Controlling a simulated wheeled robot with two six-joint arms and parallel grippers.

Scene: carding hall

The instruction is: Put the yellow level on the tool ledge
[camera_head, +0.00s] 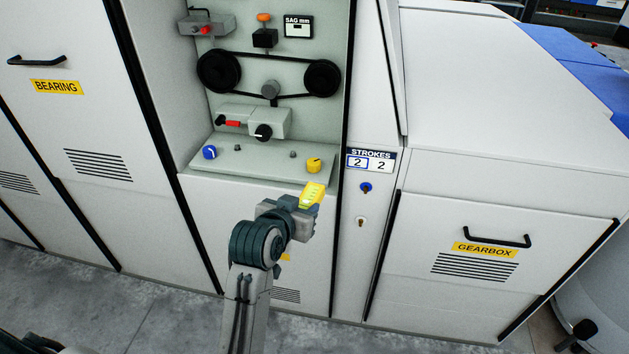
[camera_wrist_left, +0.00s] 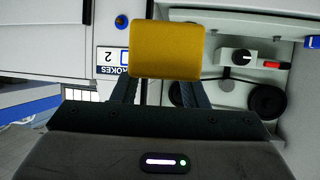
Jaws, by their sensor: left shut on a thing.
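The yellow level (camera_head: 312,194) is in the jaws of my left gripper (camera_head: 306,207). In the left wrist view the level (camera_wrist_left: 166,50) shows as a yellow block between the dark fingers (camera_wrist_left: 155,90). My left gripper is shut on it, in front of the cabinet and near the right front corner of the pale ledge (camera_head: 250,166). I cannot tell whether the level touches the ledge edge. My right gripper is not in view.
Above the ledge are a belt with dark pulleys (camera_head: 219,72), a grey block with a black knob (camera_head: 263,131) and a SAG gauge (camera_head: 298,27). Right of it is a STROKES counter (camera_head: 370,160) above a blue key switch (camera_head: 365,187). The ledge's middle front is clear.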

